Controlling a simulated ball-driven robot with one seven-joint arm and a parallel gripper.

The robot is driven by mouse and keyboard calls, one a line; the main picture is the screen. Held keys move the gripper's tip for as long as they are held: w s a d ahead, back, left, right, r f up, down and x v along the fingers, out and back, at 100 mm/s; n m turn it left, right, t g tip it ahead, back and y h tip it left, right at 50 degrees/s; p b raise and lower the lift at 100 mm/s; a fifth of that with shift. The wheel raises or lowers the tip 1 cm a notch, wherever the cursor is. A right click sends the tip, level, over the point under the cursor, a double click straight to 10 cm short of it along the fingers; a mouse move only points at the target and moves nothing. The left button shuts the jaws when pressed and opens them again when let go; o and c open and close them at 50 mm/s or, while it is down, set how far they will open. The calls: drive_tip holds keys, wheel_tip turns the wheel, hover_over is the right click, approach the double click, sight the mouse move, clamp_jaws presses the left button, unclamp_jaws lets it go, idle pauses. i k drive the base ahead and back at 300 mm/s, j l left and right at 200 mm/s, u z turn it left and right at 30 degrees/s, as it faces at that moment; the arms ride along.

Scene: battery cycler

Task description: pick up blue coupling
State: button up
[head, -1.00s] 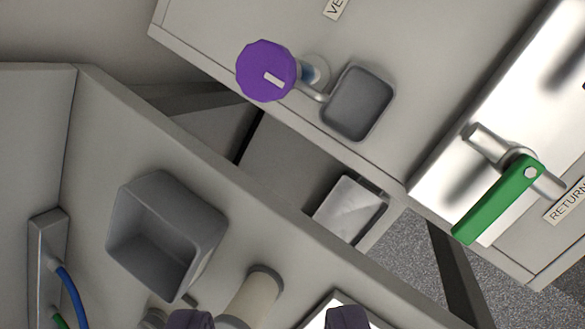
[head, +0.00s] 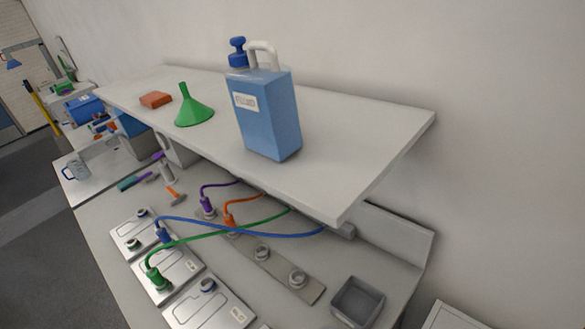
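The blue coupling (head: 163,235) is at the left end of a blue cable (head: 240,227). It sits at a silver panel (head: 180,268) on the bench below the shelf. Whether it is seated on a fitting there is too small to tell. The blue cable runs right and crosses the green cable. My gripper is not in view now, so its state does not show.
The green coupling (head: 155,277) stands close below the blue one. A purple coupling (head: 207,206) and an orange coupling (head: 229,219) stand to the right. A shelf (head: 345,165) overhangs the bench, bearing a blue canister (head: 268,120) and green funnel (head: 193,112). A grey bin (head: 357,300) sits right.

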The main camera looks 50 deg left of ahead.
sight(162, 233)
drive_tip(key=u, duration=2.1)
drive_tip(key=z, duration=0.3)
drive_tip(key=i+j, duration=0.1)
drive_tip(key=j, duration=0.5)
drive_tip(key=i+j, duration=0.1)
drive_tip(key=j, duration=0.5)
drive_tip(key=i+j, duration=0.1)
drive_tip(key=j, duration=0.5)
drive_tip(key=i+j+z, duration=0.1)
drive_tip(key=i+j, duration=0.25)
drive_tip(key=i, duration=0.2)
drive_tip(key=i+j, duration=0.4)
drive_tip(key=i, duration=0.15)
drive_tip(key=i+l, duration=0.15)
drive_tip(key=i, duration=0.15)
drive_tip(key=i+l+z, duration=0.1)
drive_tip(key=i, duration=0.25)
drive_tip(key=l, duration=0.1)
